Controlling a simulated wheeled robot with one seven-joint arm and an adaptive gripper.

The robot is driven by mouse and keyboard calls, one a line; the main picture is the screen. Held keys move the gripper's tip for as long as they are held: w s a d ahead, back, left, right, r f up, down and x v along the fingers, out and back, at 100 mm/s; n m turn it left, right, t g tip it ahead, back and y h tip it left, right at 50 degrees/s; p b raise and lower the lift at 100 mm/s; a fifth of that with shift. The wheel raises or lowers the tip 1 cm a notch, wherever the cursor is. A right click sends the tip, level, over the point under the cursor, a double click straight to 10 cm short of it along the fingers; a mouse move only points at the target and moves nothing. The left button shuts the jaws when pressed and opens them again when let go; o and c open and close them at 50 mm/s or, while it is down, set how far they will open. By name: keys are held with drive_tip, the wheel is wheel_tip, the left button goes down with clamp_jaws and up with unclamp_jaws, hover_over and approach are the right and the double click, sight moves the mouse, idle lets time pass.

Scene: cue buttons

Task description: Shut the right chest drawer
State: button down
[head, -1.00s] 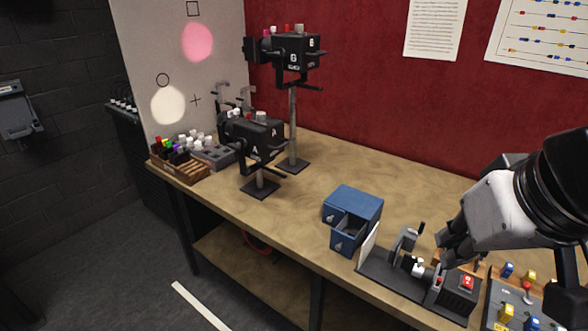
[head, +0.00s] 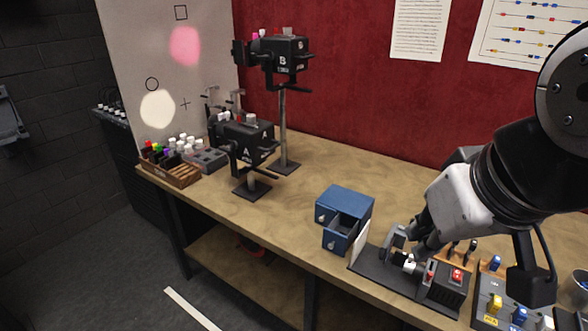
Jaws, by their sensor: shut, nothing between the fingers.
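The small blue chest (head: 350,201) stands on the workbench near its front edge, right of the lamps. Its right drawer (head: 341,238) is pulled out toward the front, showing a dark inside and a pale knob on its face. The left drawer (head: 323,216) looks shut. My gripper (head: 416,248) is shut and holds nothing. It is right of the chest, over or just behind the black device, apart from the drawer. Its fingertips are dark and hard to tell from that device.
The black device (head: 395,278) with a white upright card (head: 361,243) sits close to the drawer's right side. A button panel (head: 505,300) lies farther right. Lamps A (head: 246,146) and B (head: 285,52) stand left. Bench top (head: 300,200) behind and left of the chest is clear.

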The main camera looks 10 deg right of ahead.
sight(338, 236)
drive_tip(key=w+a+f+n+g+h+b, duration=0.1)
drive_tip(key=w+f+n+h, duration=0.1)
drive_tip(key=w+f+n, duration=0.45)
drive_tip(key=w+a+f+n+g+h, duration=0.15)
drive_tip(key=w+f+n, duration=0.25)
drive_tip(key=w+n, duration=0.5)
drive_tip(key=w+a+f+n+b, duration=0.1)
drive_tip(key=w+a+f+n, duration=0.35)
drive_tip(key=f+n, duration=0.2)
drive_tip(key=w+a+f+n, duration=0.4)
drive_tip(key=w+f+n, duration=0.1)
drive_tip(key=f, duration=0.3)
drive_tip(key=shift+y, duration=0.25)
drive_tip(key=shift+w+d+f+p, duration=0.1)
drive_tip(key=shift+w+d+f, duration=0.85)
drive_tip(key=shift+f, duration=0.65)
drive_tip(key=shift+w+d+f+p, duration=0.15)
drive_tip(key=shift+w+d+f, duration=0.75)
drive_tip(key=shift+f, duration=0.7)
drive_tip(key=shift+w+d+f+p, duration=0.1)
drive_tip(key=shift+w+d+f, duration=0.85)
drive_tip(key=shift+f, duration=0.65)
drive_tip(key=shift+s+d, duration=0.1)
drive_tip(key=shift+s, duration=0.05)
